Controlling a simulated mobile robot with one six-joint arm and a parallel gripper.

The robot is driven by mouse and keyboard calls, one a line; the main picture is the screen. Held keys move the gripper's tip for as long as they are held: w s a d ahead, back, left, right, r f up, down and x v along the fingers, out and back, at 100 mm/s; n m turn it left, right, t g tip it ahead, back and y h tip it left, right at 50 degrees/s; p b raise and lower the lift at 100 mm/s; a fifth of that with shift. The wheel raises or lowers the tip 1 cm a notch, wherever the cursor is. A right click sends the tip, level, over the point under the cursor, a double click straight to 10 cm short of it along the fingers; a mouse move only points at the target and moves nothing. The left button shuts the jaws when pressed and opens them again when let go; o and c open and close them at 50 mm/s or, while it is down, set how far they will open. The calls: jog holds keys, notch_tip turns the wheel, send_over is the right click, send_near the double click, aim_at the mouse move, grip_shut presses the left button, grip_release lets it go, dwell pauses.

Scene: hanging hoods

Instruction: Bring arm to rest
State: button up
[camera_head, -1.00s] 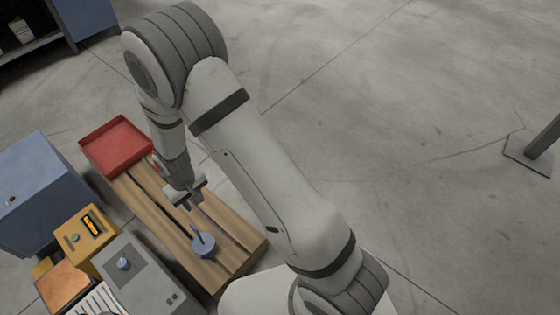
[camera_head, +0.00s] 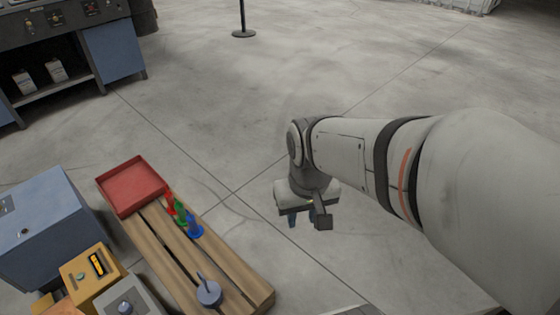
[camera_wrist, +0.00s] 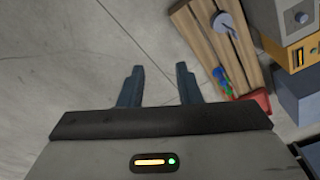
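My gripper (camera_head: 304,220) hangs over bare floor to the right of the wooden bench (camera_head: 240,277) in the head view. In the wrist view its two dark fingers (camera_wrist: 158,84) stand apart with nothing between them. The bench also shows in the wrist view (camera_wrist: 200,42), beyond the fingers and to the right. My arm reaches in from the right edge of the head view.
On the bench are a red tray (camera_head: 132,190), small red (camera_head: 171,203), green (camera_head: 180,215) and blue (camera_head: 194,229) pieces, and a blue-grey round object (camera_head: 208,292). A blue box (camera_head: 48,228) and a yellow box (camera_head: 88,272) stand left. Open floor lies behind.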

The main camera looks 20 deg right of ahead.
notch_tip(320, 180, up, 30)
jog(key=t+p, duration=0.1)
jog(key=p, duration=2.6)
jog(key=shift+s, duration=0.2)
